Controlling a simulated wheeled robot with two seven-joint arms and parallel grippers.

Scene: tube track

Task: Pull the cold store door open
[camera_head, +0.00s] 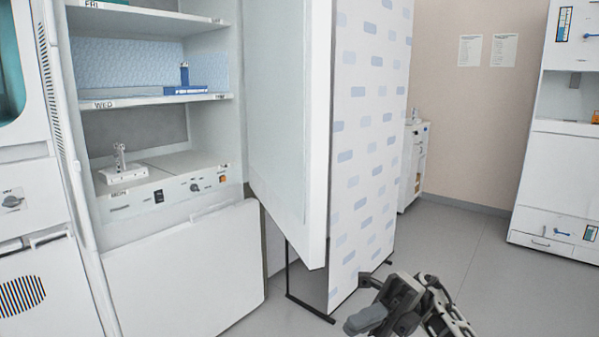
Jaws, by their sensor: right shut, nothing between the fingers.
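The cold store (213,130) is a white cabinet on the left with shelves labelled by day, and its inside is in plain view. Its tall white door (287,110) stands swung open at the cabinet's right side, its face turned toward the shelves. My right gripper (373,313) is at the bottom of the view, right of the door and below its lower edge. It is apart from the door, shut and empty. My left gripper is not in view.
A blue rack (198,90) is on the WED shelf and a small white stand (124,170) below it. A patterned screen (369,130) on dark feet stands just behind the door. Floor is clear at right, before a white cabinet (560,190).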

